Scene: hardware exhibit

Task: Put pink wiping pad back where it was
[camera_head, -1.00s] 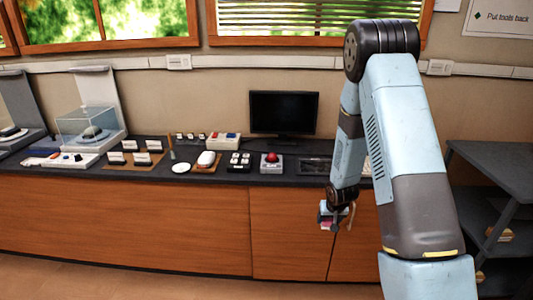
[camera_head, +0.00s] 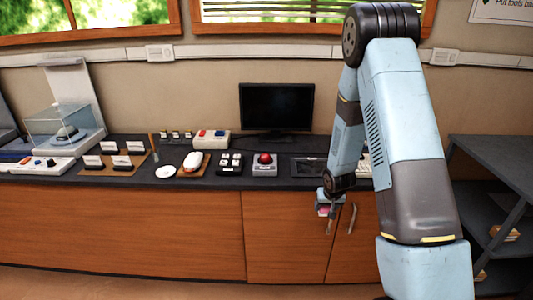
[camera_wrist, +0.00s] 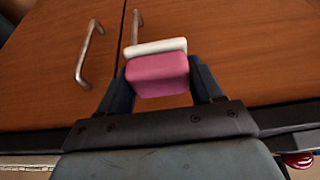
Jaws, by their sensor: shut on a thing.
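My gripper (camera_wrist: 159,85) is shut on the pink wiping pad (camera_wrist: 158,76), which has a white layer along one side in the wrist view. In the head view the pink pad (camera_head: 323,211) is small at the end of my arm. My gripper holds it in front of the wooden cabinet doors, below the edge of the dark counter. The pad's place of origin cannot be told from these frames.
A grey shelf unit (camera_head: 492,160) stands at the right. Metal door handles (camera_wrist: 89,54) stick out near my gripper.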

